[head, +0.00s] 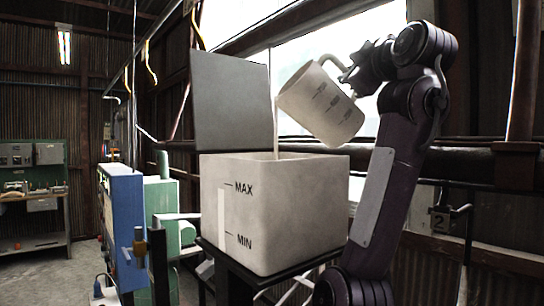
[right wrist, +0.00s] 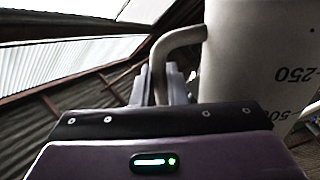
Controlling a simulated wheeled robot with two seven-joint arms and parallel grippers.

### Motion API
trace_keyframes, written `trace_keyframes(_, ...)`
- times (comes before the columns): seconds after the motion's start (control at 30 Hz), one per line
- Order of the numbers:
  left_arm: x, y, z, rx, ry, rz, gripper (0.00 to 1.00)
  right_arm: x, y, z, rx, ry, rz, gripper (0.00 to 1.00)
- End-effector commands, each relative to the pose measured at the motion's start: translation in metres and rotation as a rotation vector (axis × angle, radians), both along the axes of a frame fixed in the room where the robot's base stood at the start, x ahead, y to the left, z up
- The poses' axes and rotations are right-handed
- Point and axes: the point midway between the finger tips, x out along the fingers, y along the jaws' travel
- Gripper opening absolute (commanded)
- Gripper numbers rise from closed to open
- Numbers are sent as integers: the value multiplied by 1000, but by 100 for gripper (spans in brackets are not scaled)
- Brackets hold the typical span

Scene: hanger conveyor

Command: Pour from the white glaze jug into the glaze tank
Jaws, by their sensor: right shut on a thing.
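My right gripper (head: 350,76) is shut on the jug's handle. In the right wrist view the gripper (right wrist: 165,85) closes around the handle, and the jug's wall (right wrist: 255,60) shows printed volume marks. The liquid inside the tank is hidden. My left gripper is not in view.
A grey lid panel (head: 232,100) stands upright behind the tank's left side. A dark rail (head: 420,160) runs behind the tank. Blue and green machinery (head: 125,230) stands to the left, with a workbench (head: 35,205) farther back.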

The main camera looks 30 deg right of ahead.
Motion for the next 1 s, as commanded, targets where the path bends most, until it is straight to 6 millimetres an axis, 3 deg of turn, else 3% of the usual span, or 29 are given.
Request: trace_keyframes(1.0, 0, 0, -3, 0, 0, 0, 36, 0, 6, 5, -94, 20, -1, 0)
